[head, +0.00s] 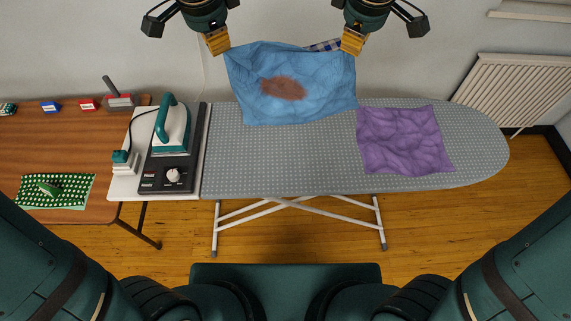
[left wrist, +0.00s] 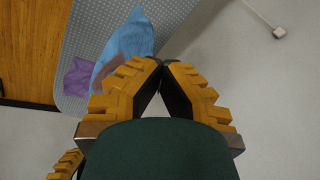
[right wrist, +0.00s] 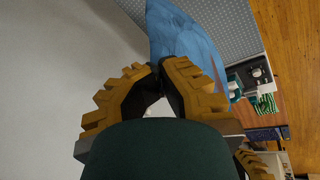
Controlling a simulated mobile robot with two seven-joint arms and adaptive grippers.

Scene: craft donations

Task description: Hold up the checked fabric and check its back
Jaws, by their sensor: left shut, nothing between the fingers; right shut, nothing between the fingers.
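The checked fabric (head: 315,100) hangs spread out in the air above the back of the ironing board. Its plain blue side faces me, with a large reddish-brown stain (head: 283,88) left of its middle. A strip of navy-and-white check (head: 324,45) shows along the top edge at right. My left gripper (head: 222,50) is shut at the fabric's upper left corner. My right gripper (head: 350,50) is shut at its upper right corner. In the left wrist view (left wrist: 160,62) and right wrist view (right wrist: 158,66) the fingertips meet, with the blue cloth extending beyond them.
A purple cloth (head: 405,139) lies on the right of the grey ironing board (head: 270,170). A teal iron (head: 172,128) stands at the board's left end. A brown table (head: 50,145) at left holds a green dotted cloth (head: 70,201) and small colored items.

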